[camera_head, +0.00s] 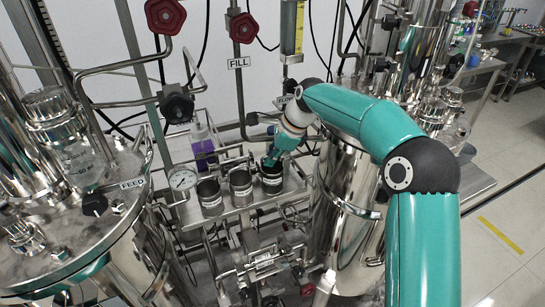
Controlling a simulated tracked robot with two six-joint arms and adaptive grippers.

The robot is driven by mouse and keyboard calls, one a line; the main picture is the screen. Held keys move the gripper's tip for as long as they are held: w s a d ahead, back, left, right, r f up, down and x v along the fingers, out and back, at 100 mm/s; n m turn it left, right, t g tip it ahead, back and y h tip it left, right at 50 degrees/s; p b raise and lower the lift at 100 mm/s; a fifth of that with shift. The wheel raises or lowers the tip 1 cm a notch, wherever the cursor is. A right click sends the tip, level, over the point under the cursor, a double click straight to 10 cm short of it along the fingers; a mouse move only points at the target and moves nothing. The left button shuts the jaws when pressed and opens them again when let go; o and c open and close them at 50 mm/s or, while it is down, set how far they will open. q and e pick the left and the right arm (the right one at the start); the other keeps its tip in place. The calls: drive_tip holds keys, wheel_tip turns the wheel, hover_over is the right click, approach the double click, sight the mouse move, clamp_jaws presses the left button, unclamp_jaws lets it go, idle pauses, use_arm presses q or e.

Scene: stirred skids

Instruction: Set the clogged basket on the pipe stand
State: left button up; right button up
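My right gripper (272,161), at the end of the teal arm, points down at the mouth of the right metal cup (271,183). This cup has a dark inside. The fingertips are small and partly hidden there, so I cannot tell whether they hold anything. A middle metal cup (240,187) and a left metal cup (210,196) stand beside it in a row on a steel shelf (228,212). I cannot make out a clogged basket for certain, nor tell which part is the pipe stand. My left gripper is not in view.
A round gauge (182,180) and a bottle of purple liquid (202,146) stand by the cups. Large steel vessels flank the shelf, one marked FEED (132,184). Pipes and red knobs (243,28) crowd the space behind. Open floor (500,240) lies at right.

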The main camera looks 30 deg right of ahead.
drive_tip(key=o, duration=0.4)
drive_tip(key=shift+o, duration=0.2)
drive_tip(key=v, duration=1.2)
drive_tip(key=shift+w, duration=0.1)
